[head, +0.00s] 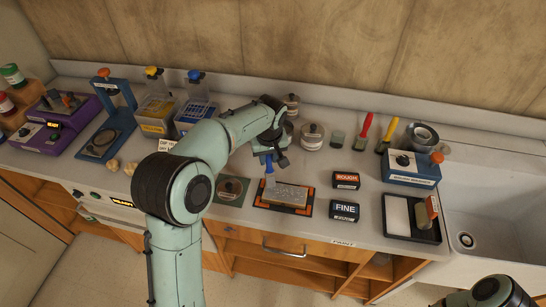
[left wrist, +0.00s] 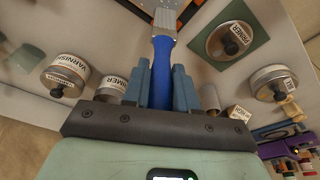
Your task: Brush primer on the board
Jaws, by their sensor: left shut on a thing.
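My left gripper (head: 274,159) is shut on the blue handle of a brush (head: 269,164). In the left wrist view the blue brush (left wrist: 162,62) stands between the two fingers (left wrist: 164,88), its pale head at the top edge. The board (head: 290,194) lies on an orange-edged dark mat (head: 262,204). The brush head is at the board's left end; I cannot tell whether it touches. The primer tin (head: 230,187) sits on a green mat left of the board; it also shows in the left wrist view (left wrist: 230,42). My right gripper is not in view.
Two sanding blocks, rough (head: 346,181) and fine (head: 344,212), lie right of the board. Behind stand lidded tins (head: 312,137), a red-handled brush (head: 364,131) and a yellow-handled brush (head: 386,136). A black-framed tray (head: 408,220) and a sink (head: 495,225) are at right.

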